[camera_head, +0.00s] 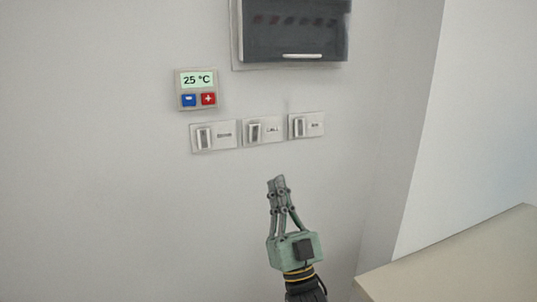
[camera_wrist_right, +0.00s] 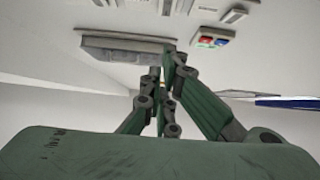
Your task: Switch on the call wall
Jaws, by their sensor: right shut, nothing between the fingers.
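The call switch (camera_head: 254,131) is the middle of three rocker switches in a row on the wall, with a label reading CALL on its plate. Beside it are the left switch (camera_head: 204,138), whose label is hard to read, and the right switch (camera_head: 299,126). My right gripper (camera_head: 278,181) is shut and empty, pointing up, below the call and right switches in the head view. It appears apart from them. In the right wrist view its fingers (camera_wrist_right: 168,57) are together, and part of the switch row shows at the top edge. My left gripper is not in view.
A thermostat (camera_head: 197,89) reading 25 °C, with blue and red buttons, is above the left switch. A dark wall box (camera_head: 293,32) with a handle hangs above the switches. A counter (camera_head: 470,262) is at the lower right. The wall left of the switches is bare.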

